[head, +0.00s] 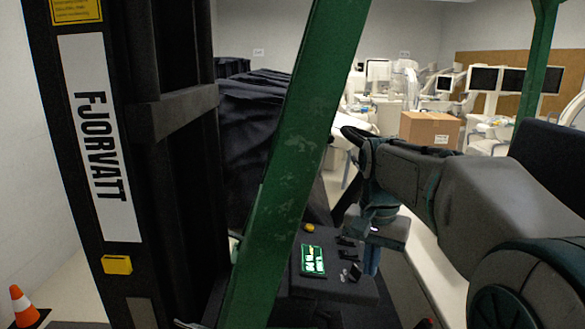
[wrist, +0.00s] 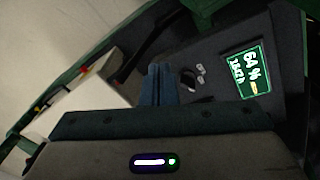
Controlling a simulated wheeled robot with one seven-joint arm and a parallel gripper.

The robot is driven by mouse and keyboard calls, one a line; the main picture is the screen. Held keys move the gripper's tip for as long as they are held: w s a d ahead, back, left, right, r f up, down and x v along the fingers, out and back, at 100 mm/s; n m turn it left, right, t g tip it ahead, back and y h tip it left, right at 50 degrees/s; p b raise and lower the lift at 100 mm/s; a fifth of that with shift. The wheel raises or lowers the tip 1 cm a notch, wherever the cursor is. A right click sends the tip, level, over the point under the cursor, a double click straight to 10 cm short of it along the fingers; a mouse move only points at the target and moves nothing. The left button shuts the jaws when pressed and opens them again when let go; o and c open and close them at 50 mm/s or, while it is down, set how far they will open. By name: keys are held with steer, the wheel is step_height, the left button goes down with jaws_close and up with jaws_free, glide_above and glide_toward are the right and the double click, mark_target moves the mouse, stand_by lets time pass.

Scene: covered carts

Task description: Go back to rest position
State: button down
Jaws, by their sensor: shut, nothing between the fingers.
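My gripper (wrist: 158,84) shows in the wrist view with its two fingers pressed together and nothing between them.
A green post (head: 290,165) crosses the head view in front of the cart. A black mast labelled FJORVATT (head: 100,140) stands at left. Small dark items (head: 350,272) and a yellow round thing (head: 309,227) lie on the cart. A cardboard box (head: 430,129) stands behind.

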steer(key=s+f+n+t+b, duration=0.1)
steer(key=s+f+n, duration=0.2)
steer(key=s+f, duration=0.2)
steer(key=s+f+n+t, duration=0.2)
steer(key=s+f, duration=0.3)
steer(key=s, duration=0.6)
steer(key=shift+f+n+t+b, duration=0.2)
steer(key=shift+n+t+b, duration=0.1)
steer(key=shift+n+b, duration=0.1)
steer(key=shift+d, duration=0.1)
